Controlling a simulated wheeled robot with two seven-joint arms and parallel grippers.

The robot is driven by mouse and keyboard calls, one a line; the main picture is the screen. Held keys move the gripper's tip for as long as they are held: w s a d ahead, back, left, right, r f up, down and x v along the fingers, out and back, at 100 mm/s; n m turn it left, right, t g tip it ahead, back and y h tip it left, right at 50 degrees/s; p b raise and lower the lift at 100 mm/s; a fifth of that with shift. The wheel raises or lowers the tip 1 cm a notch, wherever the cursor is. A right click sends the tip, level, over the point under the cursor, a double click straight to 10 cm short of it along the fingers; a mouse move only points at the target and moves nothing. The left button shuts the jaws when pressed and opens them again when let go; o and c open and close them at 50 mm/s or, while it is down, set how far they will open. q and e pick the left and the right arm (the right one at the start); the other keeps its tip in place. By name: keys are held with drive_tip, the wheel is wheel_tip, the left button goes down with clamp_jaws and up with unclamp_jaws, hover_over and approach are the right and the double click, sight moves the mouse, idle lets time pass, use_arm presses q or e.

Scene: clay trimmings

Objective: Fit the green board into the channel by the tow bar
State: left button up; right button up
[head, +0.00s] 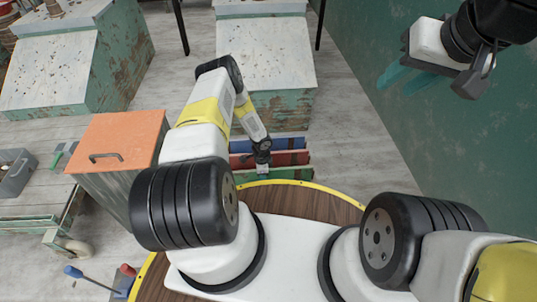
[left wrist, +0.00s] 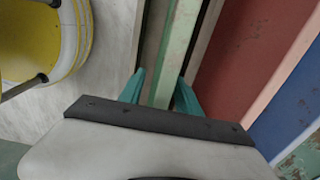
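The green board (head: 291,174) stands on edge at the near side of a row of boards in the head view. In the left wrist view, its pale green top edge (left wrist: 172,55) runs between the two teal fingers of my left gripper (left wrist: 160,88). The right finger appears close against the board, and a narrow gap seems to show at the left finger; whether they press on it is unclear. My right gripper (head: 411,78) is open and empty, high at the right by the green wall. I cannot make out the tow bar.
A red board (head: 290,158) and a blue board (head: 290,143) stand beyond the green one. An orange-topped cabinet (head: 120,135) stands left of my left arm. Grey floor is free to the right of the boards.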

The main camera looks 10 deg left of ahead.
use_arm(q)
clamp_jaws()
drive_tip(key=shift+r, duration=0.1)
idle(1.2)
